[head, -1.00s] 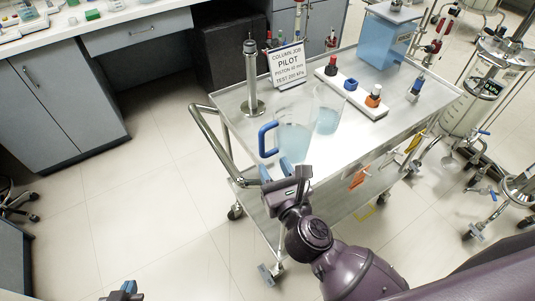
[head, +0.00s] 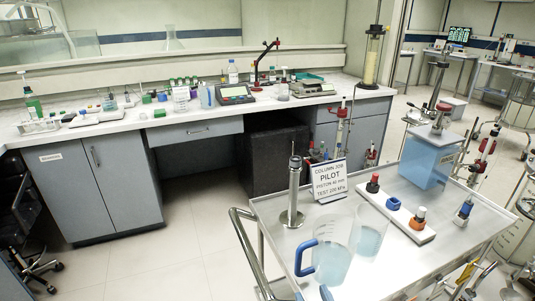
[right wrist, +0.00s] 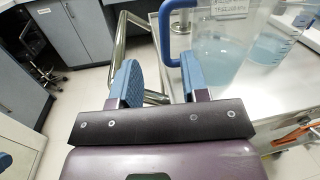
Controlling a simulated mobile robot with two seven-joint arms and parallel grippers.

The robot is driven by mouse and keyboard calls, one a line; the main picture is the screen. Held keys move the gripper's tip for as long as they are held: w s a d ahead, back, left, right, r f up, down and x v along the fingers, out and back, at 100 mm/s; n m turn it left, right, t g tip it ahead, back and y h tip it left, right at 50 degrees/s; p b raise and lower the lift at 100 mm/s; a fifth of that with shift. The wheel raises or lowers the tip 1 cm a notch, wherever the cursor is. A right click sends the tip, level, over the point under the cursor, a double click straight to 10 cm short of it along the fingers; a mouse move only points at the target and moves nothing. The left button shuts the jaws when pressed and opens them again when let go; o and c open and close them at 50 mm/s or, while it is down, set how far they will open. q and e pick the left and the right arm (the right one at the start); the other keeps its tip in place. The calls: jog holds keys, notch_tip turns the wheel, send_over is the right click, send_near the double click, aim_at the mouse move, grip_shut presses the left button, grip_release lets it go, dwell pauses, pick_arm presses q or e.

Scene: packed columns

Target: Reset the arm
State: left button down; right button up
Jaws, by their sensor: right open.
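My right gripper (head: 312,294) barely shows at the bottom edge of the head view, only its blue fingertips. In the right wrist view its two blue fingers (right wrist: 158,78) stand apart with nothing between them. It is just in front of a clear jug (head: 331,262) with a blue handle and pale blue liquid, which stands on the steel cart (head: 270,207). The jug also shows in the right wrist view (right wrist: 213,60). A small blue and dark piece at that view's left edge may be my left gripper (right wrist: 5,160); its jaws cannot be made out.
The floor (head: 165,255) left of the cart is clear. A lab bench (head: 130,122) runs behind.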

jog(key=s+a+r+n+g+y, duration=0.1)
jog(key=s+n+g+y, duration=0.25)
jog(key=n, duration=0.85)
jog(key=s+n+g+y, duration=0.25)
jog(key=n+y, duration=0.25)
jog(key=n, duration=0.7)
jog(key=s+d+f+n+g+h, duration=0.45)
jog(key=s+d+h, duration=0.2)
jog(key=d, duration=0.25)
jog(key=s+d+f+n+g+h, duration=0.45)
jog(key=s+d+f+h, duration=0.2)
jog(key=d, duration=0.35)
jog(key=w+f+t, duration=0.7)
jog(key=f, duration=0.3)
jog(key=shift+a+t+y, duration=0.25)
jog(key=shift+t+y, duration=0.1)
jog(key=shift+t, duration=0.05)
